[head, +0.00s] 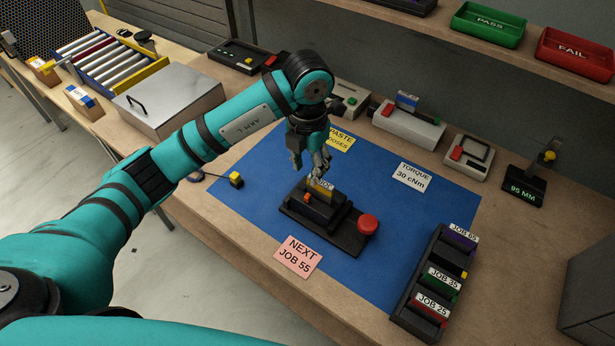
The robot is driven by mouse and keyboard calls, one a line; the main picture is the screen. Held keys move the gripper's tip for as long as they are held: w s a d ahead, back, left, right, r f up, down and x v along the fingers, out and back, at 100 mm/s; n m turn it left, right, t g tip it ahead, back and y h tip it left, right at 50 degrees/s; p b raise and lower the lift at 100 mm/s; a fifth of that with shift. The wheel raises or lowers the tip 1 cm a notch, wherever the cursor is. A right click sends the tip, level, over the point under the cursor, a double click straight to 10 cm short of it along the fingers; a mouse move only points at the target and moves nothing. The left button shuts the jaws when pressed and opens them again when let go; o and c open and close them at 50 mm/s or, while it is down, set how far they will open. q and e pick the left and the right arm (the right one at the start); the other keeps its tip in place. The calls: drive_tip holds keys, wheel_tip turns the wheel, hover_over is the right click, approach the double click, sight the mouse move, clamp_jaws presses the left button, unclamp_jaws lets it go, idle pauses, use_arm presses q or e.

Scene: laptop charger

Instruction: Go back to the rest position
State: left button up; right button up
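My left arm reaches in from the left, and its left gripper (312,172) points down over the black fixture (345,238) on the blue mat (250,190). The fingertips are right at or just above a yellow piece with a pale label (321,186) that stands upright in the fixture. I cannot tell whether the fingers touch it or how far apart they are. The fixture has a red round button (368,224) at its right end and a small orange part on its front. My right gripper is not in view.
A pink "NEXT JOB 55" card (298,257) lies in front of the fixture. A black rack (415,290) with labelled job pieces stands at right. Several devices line the wall, including a grey box (408,125). A metal case (170,100) sits left. A shelf (490,50) overhangs the back.

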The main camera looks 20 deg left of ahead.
use_arm(q)
drive_tip(key=shift+r, duration=0.4)
